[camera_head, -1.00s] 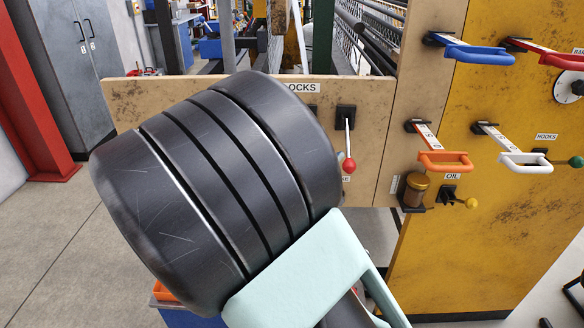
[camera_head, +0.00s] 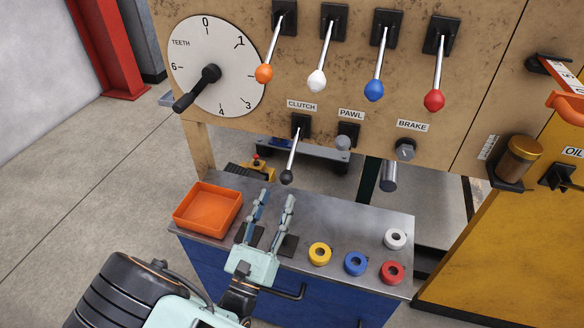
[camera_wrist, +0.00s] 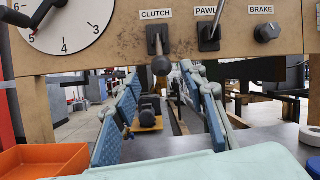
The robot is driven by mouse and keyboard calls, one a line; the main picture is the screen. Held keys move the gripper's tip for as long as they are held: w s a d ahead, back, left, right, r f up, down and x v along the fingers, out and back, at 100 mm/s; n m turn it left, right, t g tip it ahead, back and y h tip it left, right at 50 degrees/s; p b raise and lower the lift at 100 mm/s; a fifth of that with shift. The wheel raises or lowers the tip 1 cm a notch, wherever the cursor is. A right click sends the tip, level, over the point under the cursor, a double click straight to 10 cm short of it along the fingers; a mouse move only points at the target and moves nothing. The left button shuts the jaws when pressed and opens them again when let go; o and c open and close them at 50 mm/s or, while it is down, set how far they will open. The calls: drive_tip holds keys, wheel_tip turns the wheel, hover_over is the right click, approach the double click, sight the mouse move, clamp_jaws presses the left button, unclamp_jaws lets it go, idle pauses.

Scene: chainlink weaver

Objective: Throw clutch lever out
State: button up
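The clutch lever (camera_head: 291,160) hangs from a black mount under the CLUTCH label, with a dark round knob at its lower end. Its knob also shows in the wrist view (camera_wrist: 161,66), lined up between my fingertips. My gripper (camera_head: 277,194) is open, with blue-grey pads, and points toward the lever from the near side. The fingertips sit just below and short of the knob in the head view. Nothing is between the fingers, and I see no contact. The gripper also frames the wrist view (camera_wrist: 159,76).
Levers with coloured knobs and a TEETH dial (camera_head: 240,85) are above. Below stands a blue cabinet (camera_head: 215,265) with a metal top, an orange tray (camera_head: 208,207) and several coloured rings (camera_head: 355,263).

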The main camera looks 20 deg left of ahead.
sight(286, 175)
drive_tip(key=b+x, duration=0.1)
drive_tip(key=x, duration=0.8)
drive_tip(key=shift+w+r, duration=0.2)
drive_tip(key=shift+w, duration=0.15)
clamp_jaws()
